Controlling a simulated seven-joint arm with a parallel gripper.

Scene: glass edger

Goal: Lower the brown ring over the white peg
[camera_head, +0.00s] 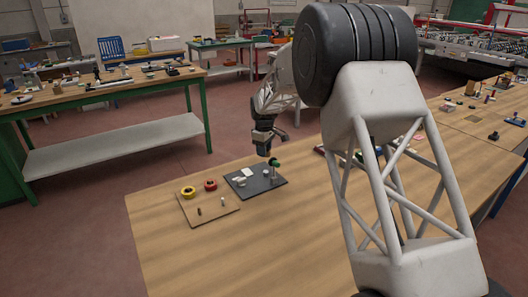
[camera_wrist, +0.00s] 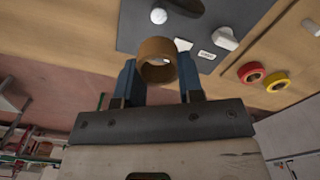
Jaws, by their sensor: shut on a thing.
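My gripper (camera_wrist: 160,80) is shut on the brown ring (camera_wrist: 154,46), which sits between the blue fingers in the wrist view. The ring is held above the dark board (camera_wrist: 135,38). A white round-topped piece (camera_wrist: 158,15) stands on that board beyond the ring, apart from it. A white upright piece (camera_wrist: 225,38) stands to the right; I cannot tell which is the white peg. In the head view my gripper (camera_head: 265,152) hangs over the back of the dark board (camera_head: 262,189), and the ring is too small to make out clearly.
A wooden board (camera_head: 212,219) left of the dark one bears a yellow ring (camera_head: 188,191), a red ring (camera_head: 210,185) and short pegs (camera_head: 222,202). A green-topped piece (camera_head: 274,162) is close to my gripper. The front of the table (camera_head: 250,255) is clear.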

